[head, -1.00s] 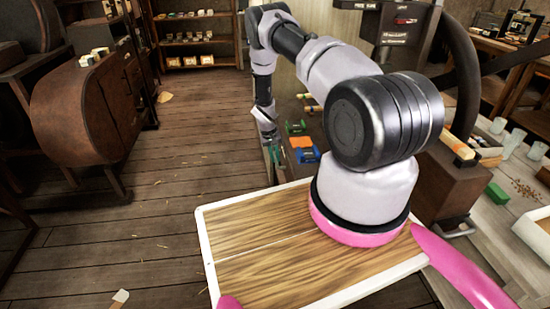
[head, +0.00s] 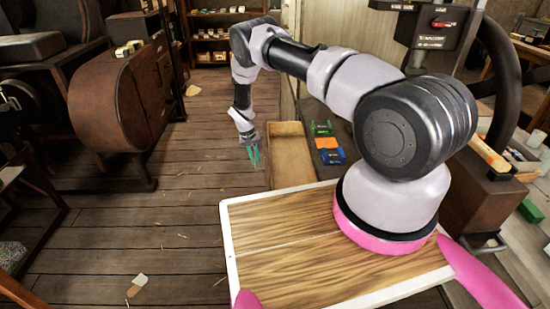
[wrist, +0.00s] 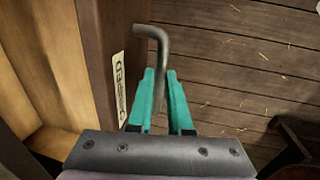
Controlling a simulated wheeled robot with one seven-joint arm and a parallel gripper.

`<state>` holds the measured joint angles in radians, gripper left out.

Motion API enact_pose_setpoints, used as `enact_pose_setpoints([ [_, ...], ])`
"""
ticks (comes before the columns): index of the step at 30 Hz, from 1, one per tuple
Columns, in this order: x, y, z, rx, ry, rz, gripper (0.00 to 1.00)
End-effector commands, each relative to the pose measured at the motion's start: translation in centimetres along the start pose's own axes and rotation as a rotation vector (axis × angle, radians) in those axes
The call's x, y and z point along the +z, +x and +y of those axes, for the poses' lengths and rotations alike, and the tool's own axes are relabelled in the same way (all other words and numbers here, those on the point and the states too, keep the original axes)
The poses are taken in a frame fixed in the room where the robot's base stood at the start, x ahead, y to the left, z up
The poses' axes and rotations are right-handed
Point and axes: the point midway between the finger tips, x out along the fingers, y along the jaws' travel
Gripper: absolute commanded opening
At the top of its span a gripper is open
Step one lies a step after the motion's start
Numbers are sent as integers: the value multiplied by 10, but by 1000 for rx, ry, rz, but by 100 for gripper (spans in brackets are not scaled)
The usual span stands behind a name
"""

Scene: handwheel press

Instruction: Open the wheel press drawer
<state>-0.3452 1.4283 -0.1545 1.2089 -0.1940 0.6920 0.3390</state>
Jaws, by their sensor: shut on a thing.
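The drawer (head: 291,160) stands pulled out of the press's side, and its bare wooden inside shows in the head view. In the wrist view the drawer's front panel (wrist: 104,40) carries a label, and its inside shows at the left (wrist: 40,60). A dark bent-rod handle (wrist: 152,34) sticks out from the front. My gripper (head: 252,154) is at the drawer's front, outside it. Its green fingers (wrist: 162,90) are on either side of the handle and shut on it. Part of the handle between the fingers is hard to make out.
A green item (head: 321,128) and an orange-and-blue item (head: 329,150) lie on the surface right of the drawer. A rounded brown cabinet (head: 115,100) stands at the left. The plank floor (head: 190,190) between is clear apart from straw bits.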

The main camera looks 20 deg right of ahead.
Motion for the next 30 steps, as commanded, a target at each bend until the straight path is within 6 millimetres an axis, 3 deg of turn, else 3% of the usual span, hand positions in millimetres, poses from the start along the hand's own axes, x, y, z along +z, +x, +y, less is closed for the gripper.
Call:
enact_pose_setpoints([
  [3,2,-6,-32,-1,-2,1,0],
  [10,6,-13,-68,0,-1,0,0],
  [16,8,-15,-79,0,1,0,0],
  [26,8,-15,-80,0,1,0,0],
  [27,8,-15,-80,0,1,0,29],
  [29,8,-15,-80,0,1,0,47],
  [30,8,-15,-80,0,1,0,47],
])
